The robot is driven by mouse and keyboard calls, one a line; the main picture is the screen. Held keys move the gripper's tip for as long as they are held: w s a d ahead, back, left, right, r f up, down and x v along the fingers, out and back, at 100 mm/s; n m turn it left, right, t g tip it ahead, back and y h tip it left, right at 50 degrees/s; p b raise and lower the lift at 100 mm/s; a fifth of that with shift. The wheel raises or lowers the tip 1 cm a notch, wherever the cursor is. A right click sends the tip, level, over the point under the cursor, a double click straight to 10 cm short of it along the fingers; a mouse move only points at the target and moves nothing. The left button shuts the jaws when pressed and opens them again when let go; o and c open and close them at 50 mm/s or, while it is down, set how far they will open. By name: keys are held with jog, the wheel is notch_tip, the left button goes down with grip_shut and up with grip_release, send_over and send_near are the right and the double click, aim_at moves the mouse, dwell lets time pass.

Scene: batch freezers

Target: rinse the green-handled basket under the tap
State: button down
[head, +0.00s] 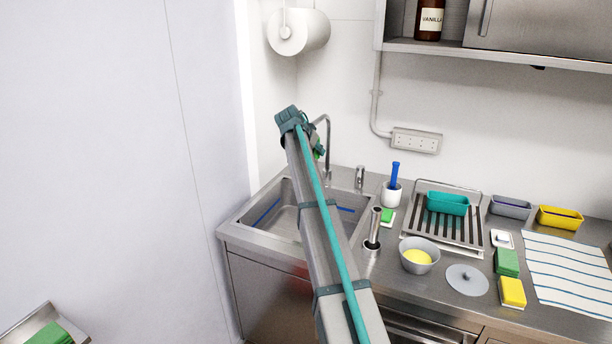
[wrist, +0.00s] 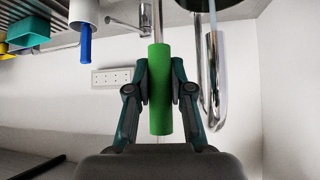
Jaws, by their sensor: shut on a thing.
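My gripper (wrist: 160,76) is shut on the green handle (wrist: 160,100) in the wrist view, which looks upside down. A metal rod runs on from the handle to the picture's top edge. A dark rounded part shows at that edge, but I cannot tell if it is the basket. The curved chrome tap (wrist: 220,95) is right of the handle, apart from it. A pale streak at its spout looks like running water. In the head view my gripper (head: 317,148) is beside the tap (head: 327,128), above the sink (head: 240,222); my arm hides much of both.
Right of the sink stand a white cup with a blue-handled tool (head: 395,172), a metal cylinder (head: 374,226), a grey bowl (head: 419,268) and a drying rack (head: 415,236) with a teal tub (head: 448,203). A wall (head: 205,120) bounds the sink's left side.

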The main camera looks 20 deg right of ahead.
jog(key=shift+d, duration=0.2)
jog(key=shift+s+d, duration=0.1)
jog(key=shift+d, duration=0.3)
dwell(0.3)
jog(key=s+a, duration=0.1)
jog(key=s, duration=0.7)
jog(key=shift+a, duration=0.4)
jog(key=shift+w, duration=0.1)
dwell(0.9)
dwell(0.3)
jog(key=s+a+r+p, duration=0.1)
jog(key=s+r, duration=0.3)
jog(key=s, duration=0.1)
jog(key=shift+p, duration=0.35)
dwell(0.9)
